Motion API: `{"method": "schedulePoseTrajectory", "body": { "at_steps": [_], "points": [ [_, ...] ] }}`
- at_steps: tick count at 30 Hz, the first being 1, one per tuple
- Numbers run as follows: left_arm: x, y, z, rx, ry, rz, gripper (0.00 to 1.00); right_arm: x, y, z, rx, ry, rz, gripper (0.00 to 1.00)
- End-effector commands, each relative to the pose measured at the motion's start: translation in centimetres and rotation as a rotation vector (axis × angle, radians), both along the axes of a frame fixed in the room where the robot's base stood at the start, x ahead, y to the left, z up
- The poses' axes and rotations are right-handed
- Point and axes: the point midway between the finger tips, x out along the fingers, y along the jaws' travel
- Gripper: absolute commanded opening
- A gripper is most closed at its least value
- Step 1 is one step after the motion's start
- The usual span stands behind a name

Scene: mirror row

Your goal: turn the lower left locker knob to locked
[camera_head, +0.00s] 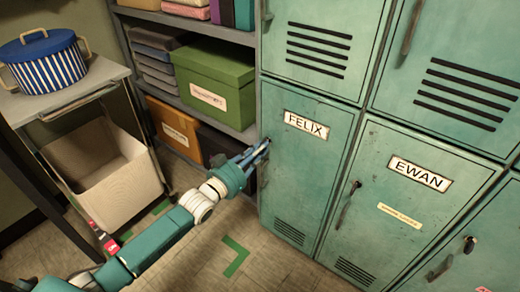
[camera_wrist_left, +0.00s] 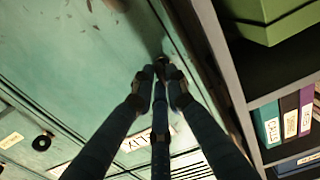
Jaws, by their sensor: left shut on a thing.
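The lower left locker (camera_head: 297,172) is a teal door with a "FELIX" label, and it looks closed. My left gripper (camera_head: 262,150) is at this door's left edge, at about mid height. In the left wrist view its dark fingers (camera_wrist_left: 159,74) come together at the door edge, shut around a small dark piece that appears to be the locker knob. The fingers cover most of the knob, so I cannot tell which way it is turned. My right gripper is not in view.
The "EWAN" locker (camera_head: 390,195) with its handle (camera_head: 348,203) stands to the right. Left of the lockers is a shelf with a green box (camera_head: 215,80). Further left, a cart (camera_head: 60,105) carries a striped pot (camera_head: 45,62). Floor (camera_head: 205,260) in front is clear.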

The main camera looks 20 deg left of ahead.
Motion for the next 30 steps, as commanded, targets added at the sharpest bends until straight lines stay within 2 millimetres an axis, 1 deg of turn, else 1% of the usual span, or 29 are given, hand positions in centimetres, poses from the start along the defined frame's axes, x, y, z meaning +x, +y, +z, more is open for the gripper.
{"method": "schedulePoseTrajectory", "body": {
  "at_steps": [1, 2, 3, 4, 5, 14, 17, 20, 27, 30],
  "points": [
    [0.0, 0.0, -0.1, 0.002, 0.0, 0.0, 0.0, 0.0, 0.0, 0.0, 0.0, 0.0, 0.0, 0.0],
    [0.0, 0.0, -0.1, 0.002, 0.0, 0.0, 0.15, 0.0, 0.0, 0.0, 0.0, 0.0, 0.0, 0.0],
    [0.0, 0.0, -0.1, 0.002, 0.0, 0.0, 0.23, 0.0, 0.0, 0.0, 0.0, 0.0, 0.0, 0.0],
    [0.0, 0.0, -0.1, 0.002, 0.0, 0.0, 0.29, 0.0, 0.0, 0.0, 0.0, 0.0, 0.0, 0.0],
    [0.0, 0.0, -0.1, 0.001, 0.001, 0.0, 0.32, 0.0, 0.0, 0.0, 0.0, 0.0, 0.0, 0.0],
    [-0.1, 0.0, 0.0, 0.0, 0.001, 0.0, 0.32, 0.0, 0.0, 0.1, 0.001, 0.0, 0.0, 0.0],
    [-0.7, 0.3, -0.1, 0.0, 0.001, 0.0, 0.32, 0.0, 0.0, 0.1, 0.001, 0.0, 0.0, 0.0],
    [-2.1, 0.7, -0.2, 0.0, 0.003, -0.001, 0.32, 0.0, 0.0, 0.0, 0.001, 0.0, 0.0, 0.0],
    [-6.8, 2.4, -0.3, 0.002, 0.006, 0.0, 0.32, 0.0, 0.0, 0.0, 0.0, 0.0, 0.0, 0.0],
    [-8.5, 3.1, -0.2, 0.002, 0.005, 0.0, 0.32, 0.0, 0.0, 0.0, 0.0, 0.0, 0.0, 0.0]
  ]
}}
